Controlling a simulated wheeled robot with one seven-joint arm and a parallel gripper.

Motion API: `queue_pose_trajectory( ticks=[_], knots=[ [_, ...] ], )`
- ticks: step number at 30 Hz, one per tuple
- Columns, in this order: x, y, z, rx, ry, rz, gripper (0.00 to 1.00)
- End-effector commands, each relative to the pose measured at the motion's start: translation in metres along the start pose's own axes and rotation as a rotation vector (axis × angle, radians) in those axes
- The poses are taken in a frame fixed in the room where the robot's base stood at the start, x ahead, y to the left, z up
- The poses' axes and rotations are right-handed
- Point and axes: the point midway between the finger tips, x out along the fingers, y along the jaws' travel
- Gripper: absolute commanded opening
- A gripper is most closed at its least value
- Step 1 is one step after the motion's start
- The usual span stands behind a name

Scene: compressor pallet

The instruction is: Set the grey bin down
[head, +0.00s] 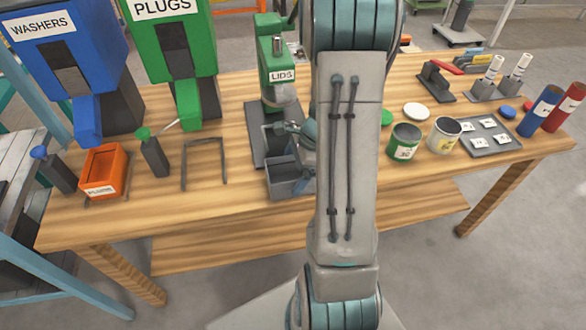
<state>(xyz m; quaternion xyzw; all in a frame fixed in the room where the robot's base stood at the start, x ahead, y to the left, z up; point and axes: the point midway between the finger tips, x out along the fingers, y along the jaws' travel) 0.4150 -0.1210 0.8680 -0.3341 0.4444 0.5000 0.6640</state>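The grey bin (285,184) is at the middle of the wooden table, in front of the LIDS dispenser. It is an open-topped box, and its right side is hidden behind my arm. My gripper (290,132) is just above the bin's back part, mostly hidden by my arm. I cannot tell whether its fingers are closed on the bin's rim. I also cannot tell whether the bin rests on the table or hangs slightly above it.
The green LIDS dispenser (272,62) stands on a dark base behind the bin. A thin grey frame (204,165) and an orange bin (103,172) are to the left. Cans (404,143) and a tray of labelled pieces (478,138) are to the right. Table front left of centre is clear.

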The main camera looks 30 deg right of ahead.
Motion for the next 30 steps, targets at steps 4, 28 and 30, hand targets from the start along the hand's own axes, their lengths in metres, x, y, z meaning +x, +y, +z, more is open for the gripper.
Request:
queue_pose_trajectory(
  ticks=[4, 28, 30],
  knots=[
    [-0.004, 0.000, 0.002, 0.000, 0.000, 0.000, 1.00],
    [-0.125, 0.003, 0.009, -0.053, 0.008, 0.000, 1.00],
    [-0.128, 0.009, 0.022, -0.142, 0.023, 0.002, 1.00]
  ],
)
